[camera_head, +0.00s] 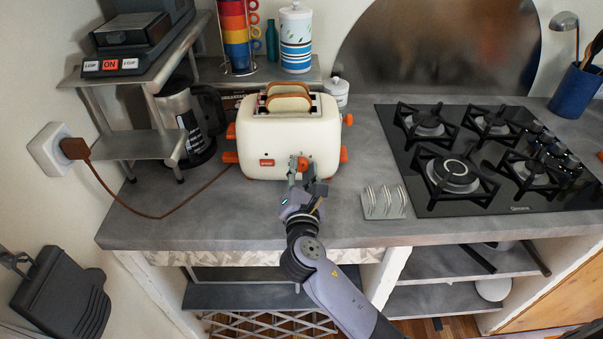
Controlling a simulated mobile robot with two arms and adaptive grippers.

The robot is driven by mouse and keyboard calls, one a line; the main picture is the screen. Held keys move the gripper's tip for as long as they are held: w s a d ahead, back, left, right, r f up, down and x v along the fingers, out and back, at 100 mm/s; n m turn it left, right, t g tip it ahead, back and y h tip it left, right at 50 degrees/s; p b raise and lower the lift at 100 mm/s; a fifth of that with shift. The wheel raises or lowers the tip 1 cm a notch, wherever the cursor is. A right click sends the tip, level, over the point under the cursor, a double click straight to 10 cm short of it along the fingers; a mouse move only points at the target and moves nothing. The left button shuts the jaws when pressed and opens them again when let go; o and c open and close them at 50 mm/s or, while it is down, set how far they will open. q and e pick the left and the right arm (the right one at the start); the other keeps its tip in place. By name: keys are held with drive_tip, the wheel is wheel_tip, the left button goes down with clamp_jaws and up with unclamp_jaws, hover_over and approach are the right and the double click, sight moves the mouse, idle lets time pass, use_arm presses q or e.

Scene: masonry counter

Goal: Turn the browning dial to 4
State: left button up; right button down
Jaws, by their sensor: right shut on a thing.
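A cream toaster (273,135) stands on the grey counter with bread slices (288,97) sticking up from its slots. It has orange levers on its sides and a small red badge on its front. The orange browning dial (302,163) is on the front face, right of centre. My right gripper (301,174) reaches up from below to the front of the toaster, its fingers shut on the dial. The fingers partly cover the dial, and its number marks are too small to read. My left gripper is not in view.
A black gas hob (480,165) fills the counter's right side. A metal shelf (135,146) and coffee maker (187,120) stand left. A brown cord (122,199) runs from a wall socket (52,148) across the counter.

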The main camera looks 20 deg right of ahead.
drive_tip(key=shift+m+b, duration=0.7)
drive_tip(key=shift+m, duration=1.5)
drive_tip(key=c, duration=1.2)
unclamp_jaws()
drive_tip(key=shift+c, duration=0.2)
drive_tip(key=shift+s, duration=0.15)
drive_tip(key=v, duration=1.1)
drive_tip(key=shift+s+a, duration=0.15)
drive_tip(key=shift+s, duration=0.25)
drive_tip(key=shift+f, duration=0.1)
